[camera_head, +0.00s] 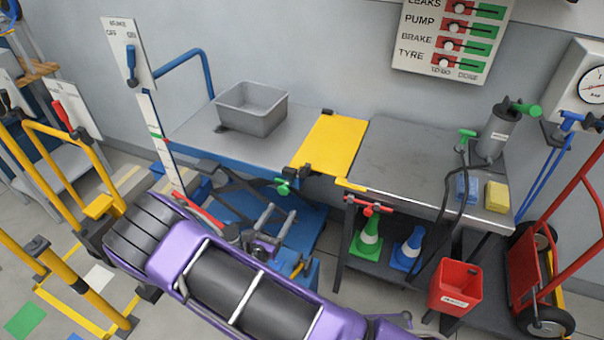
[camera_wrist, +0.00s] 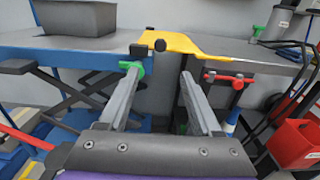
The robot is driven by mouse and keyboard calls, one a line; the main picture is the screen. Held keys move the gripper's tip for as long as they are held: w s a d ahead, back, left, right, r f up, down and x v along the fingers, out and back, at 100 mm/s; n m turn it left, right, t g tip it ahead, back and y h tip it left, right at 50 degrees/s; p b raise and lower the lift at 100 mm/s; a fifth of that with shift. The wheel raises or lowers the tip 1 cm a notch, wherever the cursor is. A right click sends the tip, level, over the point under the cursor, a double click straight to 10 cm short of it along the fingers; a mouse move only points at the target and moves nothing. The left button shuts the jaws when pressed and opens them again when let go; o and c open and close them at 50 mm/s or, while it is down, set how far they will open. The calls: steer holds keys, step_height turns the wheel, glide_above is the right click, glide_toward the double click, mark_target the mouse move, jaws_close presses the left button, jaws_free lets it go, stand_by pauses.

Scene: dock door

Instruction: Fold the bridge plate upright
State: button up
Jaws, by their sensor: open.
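The yellow bridge plate (camera_head: 333,143) lies flat across the gap between the blue lift table (camera_head: 195,150) on the left and the grey metal bench (camera_head: 412,150) on the right. It also shows in the wrist view (camera_wrist: 178,41), beyond my fingers. In the head view my gripper (camera_head: 279,212) is below and left of the plate, partly hidden by my arm.
A grey bin (camera_head: 252,108) stands on the lift table. A green-handled clamp (camera_head: 283,187) and a red-handled one (camera_head: 368,207) are at the front edges. Cones, a red bucket (camera_head: 455,287) and a red hand truck (camera_head: 560,230) are at right; yellow rails (camera_head: 70,290) at left.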

mark_target(302, 176)
steer(key=x, duration=1.7)
steer(key=shift+r, duration=0.15)
jaws_close()
stand_by(0.7)
